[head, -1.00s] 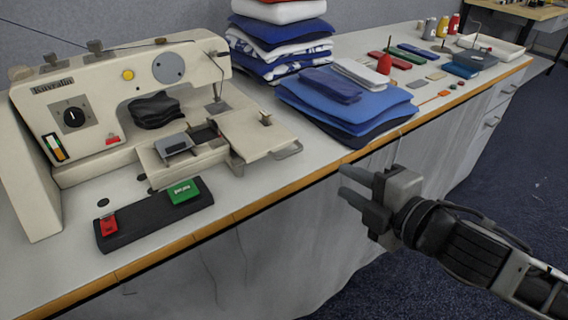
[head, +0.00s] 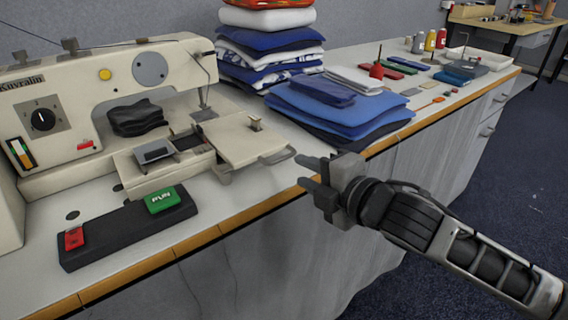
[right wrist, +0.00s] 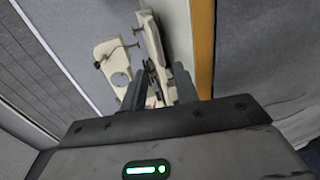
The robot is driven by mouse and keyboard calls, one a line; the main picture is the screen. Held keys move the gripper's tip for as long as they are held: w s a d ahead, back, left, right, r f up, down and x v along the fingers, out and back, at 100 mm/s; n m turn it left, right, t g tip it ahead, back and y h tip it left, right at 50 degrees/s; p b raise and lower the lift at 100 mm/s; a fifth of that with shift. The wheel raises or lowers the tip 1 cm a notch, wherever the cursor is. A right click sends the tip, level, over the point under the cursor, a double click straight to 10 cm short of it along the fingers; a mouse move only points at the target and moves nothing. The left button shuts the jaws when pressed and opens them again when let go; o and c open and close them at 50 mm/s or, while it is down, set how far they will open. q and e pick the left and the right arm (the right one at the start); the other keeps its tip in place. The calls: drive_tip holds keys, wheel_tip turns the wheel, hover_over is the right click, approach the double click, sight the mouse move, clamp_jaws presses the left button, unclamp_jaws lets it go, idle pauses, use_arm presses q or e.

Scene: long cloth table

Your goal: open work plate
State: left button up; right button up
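The cream sewing machine (head: 120,85) stands at the left of the table. In the right wrist view, cream machine parts (right wrist: 152,45) show beyond the open fingers (right wrist: 158,90). My left gripper is out of view.
A black pedal box with a green RUN button (head: 163,199) and a red button (head: 74,238) lies before the machine. Folded blue cloths (head: 335,108) lie right of the plate, with a tall cloth stack (head: 268,45) behind. The wooden table edge (head: 200,240) runs along the front.

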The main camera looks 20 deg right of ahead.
sight(281, 160)
drive_tip(key=x, duration=0.7)
drive_tip(key=shift+w+f, duration=0.1)
drive_tip(key=shift+w, duration=0.1)
clamp_jaws()
